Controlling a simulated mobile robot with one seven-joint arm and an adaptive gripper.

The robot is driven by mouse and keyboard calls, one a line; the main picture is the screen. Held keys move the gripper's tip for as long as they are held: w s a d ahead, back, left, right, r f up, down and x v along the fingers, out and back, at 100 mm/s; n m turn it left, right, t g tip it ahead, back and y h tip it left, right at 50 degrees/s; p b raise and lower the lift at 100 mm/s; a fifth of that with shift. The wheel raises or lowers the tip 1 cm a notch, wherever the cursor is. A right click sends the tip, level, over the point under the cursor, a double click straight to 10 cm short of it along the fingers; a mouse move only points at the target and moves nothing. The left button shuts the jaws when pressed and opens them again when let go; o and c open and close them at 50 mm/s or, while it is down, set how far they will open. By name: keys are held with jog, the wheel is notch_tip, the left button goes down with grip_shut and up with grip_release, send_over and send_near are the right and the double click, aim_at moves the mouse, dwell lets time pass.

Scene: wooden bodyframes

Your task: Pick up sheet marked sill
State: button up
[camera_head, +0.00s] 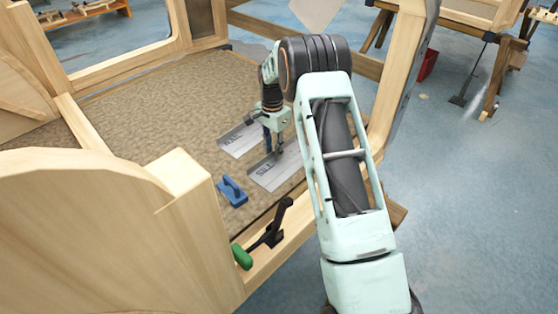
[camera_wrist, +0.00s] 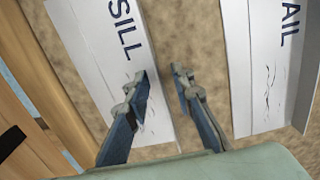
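The sheet marked SILL (camera_head: 274,178) is a pale grey folded sheet lying on the brown textured floor panel of the wooden frame. It also shows at the left of the wrist view (camera_wrist: 92,52), with dark blue letters. My gripper (camera_head: 273,147) points down at the sheets. The left finger overlaps the right edge of the SILL sheet; the right finger is over bare floor. I cannot tell whether a finger touches the sheet. Part of the sheet is hidden behind the left finger.
A similar sheet whose letters read AIL (camera_wrist: 270,60) lies to the right in the wrist view; it is the farther sheet (camera_head: 235,141) in the head view. A blue tool (camera_head: 232,191) and a green-handled clamp (camera_head: 262,236) are nearby. Wooden beams border the panel.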

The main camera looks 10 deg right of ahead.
jog(key=shift+c, duration=0.5)
grip_shut()
jog(key=shift+r, duration=0.2)
